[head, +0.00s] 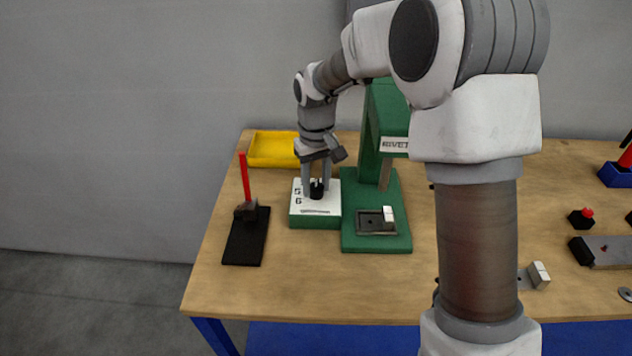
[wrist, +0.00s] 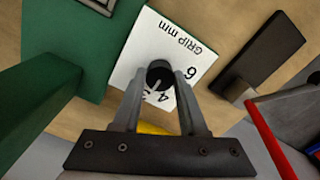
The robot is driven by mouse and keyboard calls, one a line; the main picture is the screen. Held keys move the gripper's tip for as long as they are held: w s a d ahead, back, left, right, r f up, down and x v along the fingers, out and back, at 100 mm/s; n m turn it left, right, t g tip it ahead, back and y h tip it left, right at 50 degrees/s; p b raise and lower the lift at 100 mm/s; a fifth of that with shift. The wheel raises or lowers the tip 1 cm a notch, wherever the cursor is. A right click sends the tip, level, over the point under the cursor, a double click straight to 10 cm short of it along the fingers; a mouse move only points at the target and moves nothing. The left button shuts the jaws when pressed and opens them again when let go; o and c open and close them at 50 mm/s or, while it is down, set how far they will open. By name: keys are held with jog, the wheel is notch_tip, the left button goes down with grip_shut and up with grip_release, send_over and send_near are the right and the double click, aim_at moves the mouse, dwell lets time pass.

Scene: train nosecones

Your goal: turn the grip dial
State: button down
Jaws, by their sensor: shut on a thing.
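The grip dial (head: 316,191) is a black round knob on a white plate marked with numbers, on top of a green box (head: 315,222). In the wrist view the knob (wrist: 159,75) has a pale pointer line, and the plate (wrist: 150,45) reads "GRIP mm". The pointer is near the 4; some of the numbers are hidden by the fingers. My gripper (head: 317,186) points down over the box, and its fingers are shut on the knob from both sides. It also shows in the wrist view (wrist: 158,88).
A green riveting press (head: 376,225) stands just right of the dial box. A hammer with a red handle (head: 245,178) stands on a black pad (head: 246,240) to the left. A yellow tray (head: 272,150) lies behind. Bare tabletop is in front.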

aim_at(316, 186)
jog(key=shift+c, duration=2.2)
grip_release()
jog(key=shift+r, duration=0.1)
notch_tip(316, 186, up, 17)
jog(key=p, duration=0.2)
jog(key=shift+r, duration=0.15)
